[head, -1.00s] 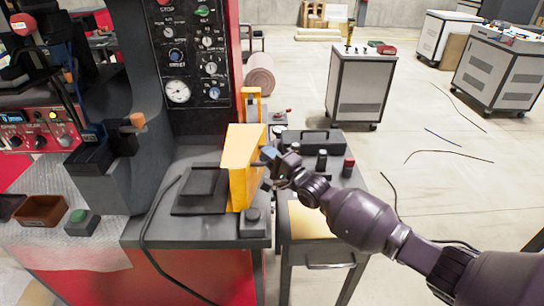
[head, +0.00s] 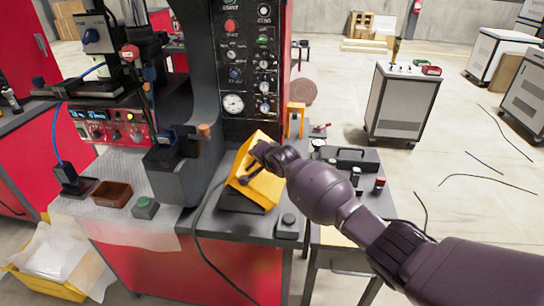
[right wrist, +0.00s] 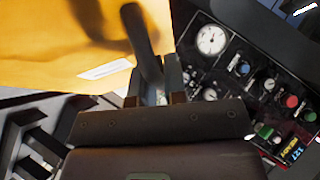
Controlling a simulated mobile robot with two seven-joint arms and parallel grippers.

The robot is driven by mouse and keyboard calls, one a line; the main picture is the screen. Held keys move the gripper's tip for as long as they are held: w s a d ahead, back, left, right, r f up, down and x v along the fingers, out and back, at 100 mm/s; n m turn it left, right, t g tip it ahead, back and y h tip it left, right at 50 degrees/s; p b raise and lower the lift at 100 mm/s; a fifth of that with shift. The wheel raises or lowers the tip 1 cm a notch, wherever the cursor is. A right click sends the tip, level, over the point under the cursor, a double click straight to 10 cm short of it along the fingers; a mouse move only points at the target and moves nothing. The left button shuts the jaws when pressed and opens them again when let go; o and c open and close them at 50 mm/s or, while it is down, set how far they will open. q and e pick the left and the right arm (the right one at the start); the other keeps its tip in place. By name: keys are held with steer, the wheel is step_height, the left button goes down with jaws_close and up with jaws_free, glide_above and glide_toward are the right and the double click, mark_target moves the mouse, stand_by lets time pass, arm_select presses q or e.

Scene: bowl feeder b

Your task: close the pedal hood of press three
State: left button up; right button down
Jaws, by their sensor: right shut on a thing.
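The yellow pedal hood (head: 268,188) is tilted over the dark pedal (head: 238,203) on the press's grey bench top. The pedal is largely hidden beneath it. My right gripper (head: 258,162) is at the hood's upper side, shut on a dark bar-like handle. In the right wrist view the handle (right wrist: 146,50) runs up from between the fingers, with the yellow hood (right wrist: 50,45) beside it at the upper left. The arm hides part of the hood's right side. My left gripper is out of view.
A control panel (head: 233,80) with gauges and buttons rises behind the hood. A black round button box (head: 288,222) sits just right of the hood. A green button box (head: 146,207) and a brown tray (head: 112,194) lie to the left. A side table with a dark case (head: 350,158) stands at right.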

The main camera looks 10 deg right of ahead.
mark_target(239, 162)
steer(key=a+f+b, duration=0.1)
steer(key=a, duration=0.1)
steer(key=w+a+n+g+h, duration=0.1)
steer(key=a, duration=0.1)
steer(key=a+f+h+b, duration=0.1)
steer(key=a, duration=0.1)
steer(key=shift+w+f+n+b, duration=0.3)
steer(key=shift+w+f+n, duration=0.05)
steer(key=shift+n, duration=0.05)
steer(key=w+a+f+n+g+h+b, duration=0.1)
steer(key=a+f+h+b, duration=0.1)
steer(key=a+f+b, duration=0.2)
steer(key=shift+w+a+b, duration=0.2)
steer(key=shift+a+b, duration=0.15)
steer(key=shift+b, duration=0.6)
steer(key=c, duration=1.2)
jaws_free()
steer(key=shift+w+a+f, duration=0.1)
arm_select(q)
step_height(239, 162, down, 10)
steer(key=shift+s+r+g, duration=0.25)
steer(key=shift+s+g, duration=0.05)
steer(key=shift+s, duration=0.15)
arm_select(e)
steer(key=shift+o, duration=0.2)
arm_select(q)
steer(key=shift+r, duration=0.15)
